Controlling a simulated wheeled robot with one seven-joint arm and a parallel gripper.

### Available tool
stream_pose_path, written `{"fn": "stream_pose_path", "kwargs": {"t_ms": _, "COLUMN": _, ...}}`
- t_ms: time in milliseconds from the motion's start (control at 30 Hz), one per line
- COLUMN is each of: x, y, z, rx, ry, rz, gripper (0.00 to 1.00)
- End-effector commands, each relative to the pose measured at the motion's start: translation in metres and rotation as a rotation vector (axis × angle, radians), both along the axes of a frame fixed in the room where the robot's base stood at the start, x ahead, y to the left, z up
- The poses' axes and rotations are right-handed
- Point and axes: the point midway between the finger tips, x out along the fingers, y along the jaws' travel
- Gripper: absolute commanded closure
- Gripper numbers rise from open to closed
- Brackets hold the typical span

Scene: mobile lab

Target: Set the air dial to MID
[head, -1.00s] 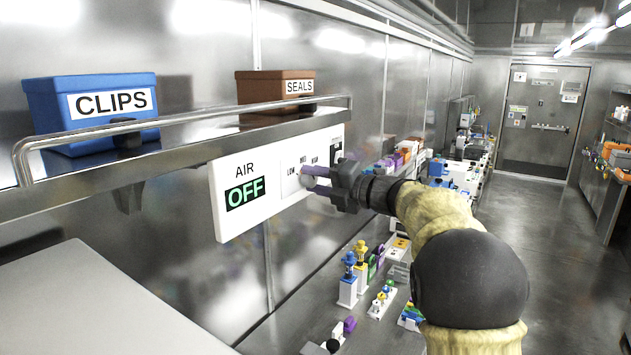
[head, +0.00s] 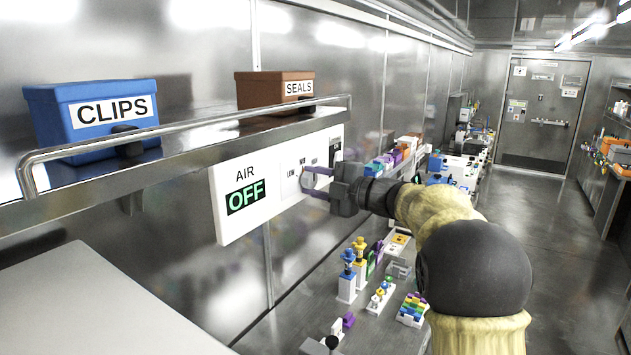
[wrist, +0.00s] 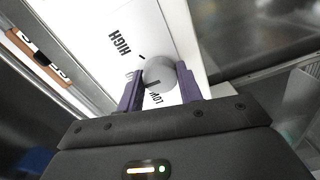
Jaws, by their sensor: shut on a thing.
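The white air panel (head: 262,205) is on the metal wall under the shelf. Its display (head: 246,196) reads OFF in green. The round grey air dial (wrist: 160,74) shows in the wrist view, with HIGH and LOW printed beside it; another label is partly hidden by a finger. A dark mark shows on the dial's face, but its exact setting is hard to tell. My gripper (wrist: 160,84) has its purple fingers on either side of the dial, shut on it. In the head view my gripper (head: 317,181) is at the panel's right part and hides most of the dial.
A shelf with a metal rail (head: 190,119) runs above the panel, carrying a blue CLIPS box (head: 85,140) and a brown SEALS box (head: 262,90). Below my arm, a bench holds several small coloured parts. The aisle at right is clear.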

Motion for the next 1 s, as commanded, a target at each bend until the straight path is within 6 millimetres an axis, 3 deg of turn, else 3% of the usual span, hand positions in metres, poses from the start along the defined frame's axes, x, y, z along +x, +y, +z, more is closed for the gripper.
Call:
{"fn": "stream_pose_path", "kwargs": {"t_ms": 267, "x": 0.0, "y": 0.0, "z": -0.004, "rx": -0.003, "ry": 0.006, "rz": 0.001, "gripper": 0.87}}
{"fn": "stream_pose_path", "kwargs": {"t_ms": 300, "x": 0.0, "y": 0.0, "z": -0.004, "rx": -0.003, "ry": 0.006, "rz": 0.001, "gripper": 0.56}}
{"fn": "stream_pose_path", "kwargs": {"t_ms": 400, "x": 0.0, "y": 0.0, "z": -0.003, "rx": -0.003, "ry": 0.004, "rz": 0.001, "gripper": 0.43}}
{"fn": "stream_pose_path", "kwargs": {"t_ms": 767, "x": -0.002, "y": -0.004, "z": -0.002, "rx": -0.001, "ry": 0.0, "rz": 0.0, "gripper": 0.43}}
{"fn": "stream_pose_path", "kwargs": {"t_ms": 1000, "x": -0.02, "y": -0.032, "z": -0.005, "rx": -0.002, "ry": -0.002, "rz": -0.004, "gripper": 0.43}}
